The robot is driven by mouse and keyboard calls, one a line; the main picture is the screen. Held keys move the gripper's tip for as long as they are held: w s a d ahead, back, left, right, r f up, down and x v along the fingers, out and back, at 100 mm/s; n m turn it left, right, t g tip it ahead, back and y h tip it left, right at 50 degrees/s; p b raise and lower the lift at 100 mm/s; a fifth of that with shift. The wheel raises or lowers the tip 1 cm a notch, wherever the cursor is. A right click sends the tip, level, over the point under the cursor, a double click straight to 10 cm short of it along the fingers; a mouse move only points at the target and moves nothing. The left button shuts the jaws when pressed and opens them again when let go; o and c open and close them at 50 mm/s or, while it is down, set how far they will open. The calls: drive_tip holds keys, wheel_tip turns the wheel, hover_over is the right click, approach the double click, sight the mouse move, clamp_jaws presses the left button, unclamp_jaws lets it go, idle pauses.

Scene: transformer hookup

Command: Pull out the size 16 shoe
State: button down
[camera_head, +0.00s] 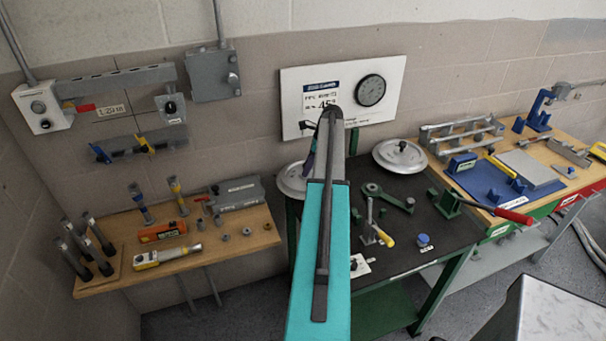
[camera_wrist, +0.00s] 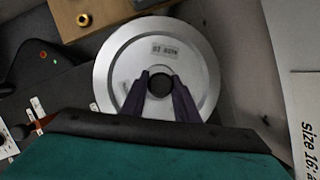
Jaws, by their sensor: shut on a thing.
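A round silver disc (camera_wrist: 118,62) with a dark central hub fills the middle of the wrist view. Its small label is upside down and too blurred to read surely. My gripper (camera_wrist: 160,80) has its two dark fingers at the hub, one on each side, shut on it. In the head view the left silver disc (camera_head: 287,182) appears to be this one, partly hidden behind my teal arm; my fingers are hidden there. I cannot tell whether it is lifted. A second silver disc (camera_head: 400,155) with a dark knob lies at the back of the dark bench.
A white wall board (camera_head: 300,105) has a dial (camera_head: 370,90); "Size 16" text shows on a white panel (camera_wrist: 308,150) in the wrist view. A green lever tool (camera_head: 388,197) and yellow-handled clamp (camera_head: 384,238) stand right of my arm. A wooden shelf (camera_head: 235,243) holds several tools on the left.

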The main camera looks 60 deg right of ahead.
drive_tip(key=shift+r, duration=0.25)
drive_tip(key=c, duration=1.3)
unclamp_jaws()
drive_tip(key=shift+r, duration=0.1)
drive_tip(key=shift+r+p, duration=1.2)
drive_tip(key=shift+r, duration=1.25)
drive_tip(key=shift+r, duration=0.1)
drive_tip(key=b+v, duration=0.5)
drive_tip(key=v, duration=0.8)
drive_tip(key=shift+r, duration=0.25)
drive_tip(key=shift+s, duration=0.15)
